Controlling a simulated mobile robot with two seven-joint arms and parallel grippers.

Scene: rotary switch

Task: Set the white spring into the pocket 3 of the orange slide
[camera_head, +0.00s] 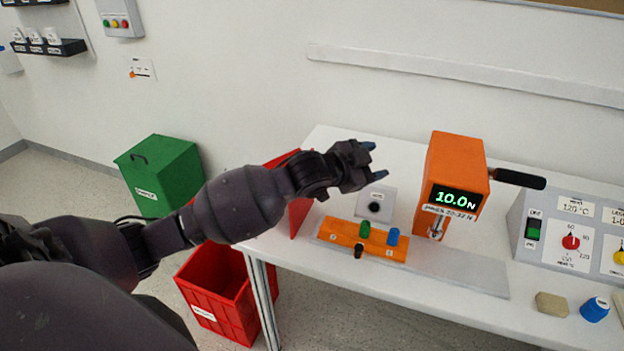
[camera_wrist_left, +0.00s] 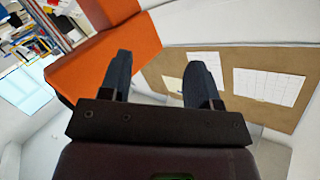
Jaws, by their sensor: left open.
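The orange slide (camera_head: 340,231) lies on a pale rail on the white table, below and in front of my left gripper. A green cylinder (camera_head: 364,229) and a blue cylinder (camera_head: 393,236) stand at the slide, and a dark brown one (camera_head: 358,251) is at its front edge. The small pocket labels are too blurred to read. I cannot make out a white spring. My left gripper (camera_head: 375,160) is open above the table, left of the orange press; its spread fingers also show in the left wrist view (camera_wrist_left: 160,78) with nothing between them. My right gripper is not in view.
The orange press (camera_head: 456,168) reads 10.0 N and has a black handle (camera_head: 516,178). A grey control panel (camera_head: 575,235) stands at the right. A beige block (camera_head: 551,304) and a blue knob-like piece (camera_head: 595,309) lie at the front right. A red crate (camera_head: 222,290) is on the floor.

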